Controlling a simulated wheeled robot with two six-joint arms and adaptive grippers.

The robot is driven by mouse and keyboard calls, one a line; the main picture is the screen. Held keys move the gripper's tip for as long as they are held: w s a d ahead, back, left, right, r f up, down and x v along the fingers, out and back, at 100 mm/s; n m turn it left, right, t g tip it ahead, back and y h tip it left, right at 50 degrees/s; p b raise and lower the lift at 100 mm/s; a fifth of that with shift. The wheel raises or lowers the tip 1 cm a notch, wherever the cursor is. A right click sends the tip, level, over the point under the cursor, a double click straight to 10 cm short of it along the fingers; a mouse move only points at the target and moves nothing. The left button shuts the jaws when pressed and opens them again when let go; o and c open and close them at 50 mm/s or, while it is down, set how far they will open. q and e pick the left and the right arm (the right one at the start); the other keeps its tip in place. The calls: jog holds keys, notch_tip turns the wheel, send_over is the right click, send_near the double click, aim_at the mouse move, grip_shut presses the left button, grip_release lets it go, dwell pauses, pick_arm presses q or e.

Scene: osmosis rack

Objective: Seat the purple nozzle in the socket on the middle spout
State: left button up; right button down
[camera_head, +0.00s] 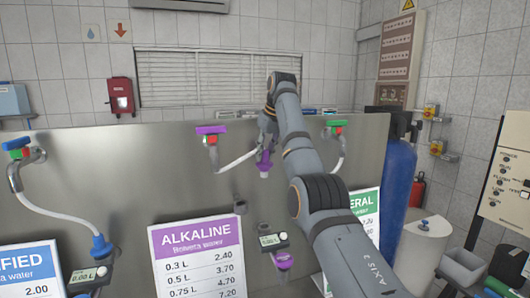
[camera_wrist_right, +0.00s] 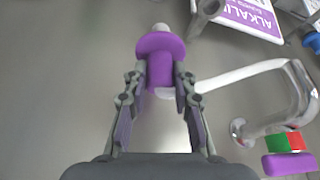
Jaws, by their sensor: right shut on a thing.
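The purple nozzle (camera_head: 264,163) is in front of the steel panel, with its pale tip pointing down in the head view. My right gripper (camera_head: 266,146) is shut on it; the right wrist view shows the two fingers (camera_wrist_right: 161,92) on either side of the purple nozzle body (camera_wrist_right: 160,62). A white hose joins the nozzle to the metal elbow under the purple-handled valve. A short grey cylinder (camera_head: 240,206) and a grey ring-like part (camera_head: 264,229), perhaps the socket on the middle spout, are below the nozzle, apart from it. My left gripper is out of view.
A small display (camera_head: 273,240) and a purple part (camera_head: 283,260) are below. The ALKALINE price sign (camera_head: 197,262) is at left. A blue nozzle (camera_head: 101,246) is at far left. My right arm hides part of the right spout; a blue tank (camera_head: 395,180) stands right.

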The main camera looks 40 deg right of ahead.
notch_tip(320, 180, down, 18)
jog(key=b, duration=1.4)
jog(key=shift+w+d+r, duration=0.15)
jog(key=shift+r, duration=0.05)
dwell(1.5)
dwell(0.4)
jog(key=shift+f+b, duration=0.15)
jog(key=shift+b, duration=0.25)
jog(key=shift+f, duration=0.1)
jog(key=shift+f+b, duration=0.9)
jog(key=shift+f, duration=0.15)
